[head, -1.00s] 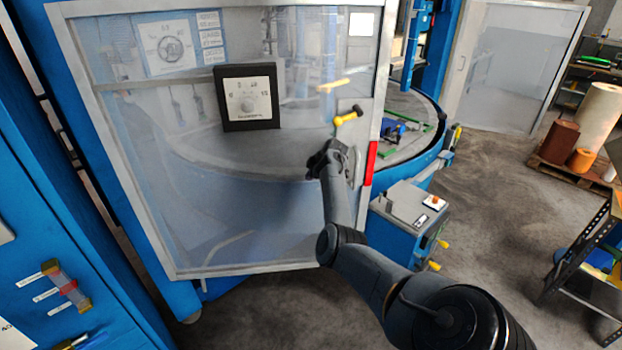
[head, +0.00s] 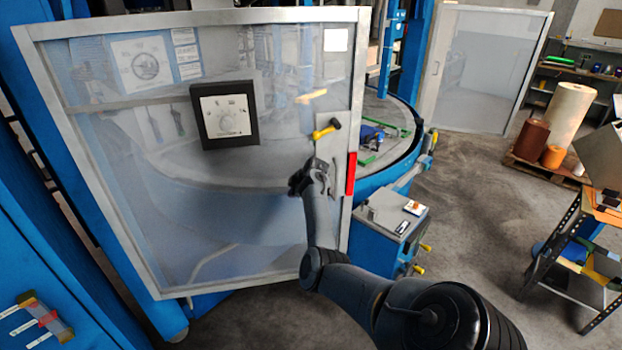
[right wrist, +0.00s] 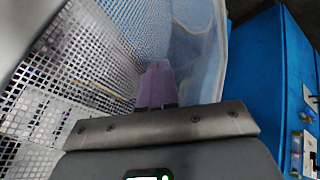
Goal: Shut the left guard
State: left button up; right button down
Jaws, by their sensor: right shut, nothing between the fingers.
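The left guard (head: 230,225) is a large see-through mesh panel in a grey frame, filling the left half of the head view. It stands swung out in front of the round machine table, part of which shows past its right edge. A red strip (head: 351,173) and a grey plate lie along that edge. My right gripper (head: 312,180) is shut and empty at the guard's near face, close to the plate; touching or apart I cannot tell. In the right wrist view its fingers (right wrist: 156,85) point along the mesh. My left gripper is not in view.
Another framed guard (head: 485,70) stands behind. A rack (head: 580,250) is at the right. Floor between is clear.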

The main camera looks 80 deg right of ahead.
jog(key=s+a+f+v, duration=0.1)
jog(key=v, duration=1)
jog(key=s+a+f+n+g, duration=0.35)
jog(key=a+f, duration=0.25)
jog(key=f, duration=0.5)
jog(key=a+f+n+g, duration=0.1)
jog(key=a+f+n, duration=0.1)
jog(key=a+f, duration=0.35)
jog(key=a+f+n+g, duration=0.2)
jog(key=a, duration=0.7)
jog(key=s+a+f+t+y, duration=0.1)
jog(key=s+a+f, duration=0.1)
jog(key=a, duration=1.3)
jog(key=s+a+f+y, duration=0.1)
jog(key=a+f, duration=0.1)
jog(key=a, duration=1.3)
jog(key=w+a+r+m+t+y, duration=0.1)
jog(key=a+r+m+t+y, duration=0.15)
jog(key=a+r+m, duration=0.7)
pick_arm(q)
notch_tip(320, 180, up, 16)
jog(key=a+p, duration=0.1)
jog(key=p, duration=1.3)
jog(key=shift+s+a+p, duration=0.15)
jog(key=shift+p, duration=0.2)
pick_arm(e)
notch_tip(320, 180, up, 13)
jog(key=a+n, duration=0.1)
jog(key=shift+w+n, duration=0.2)
jog(key=shift+n, duration=0.1)
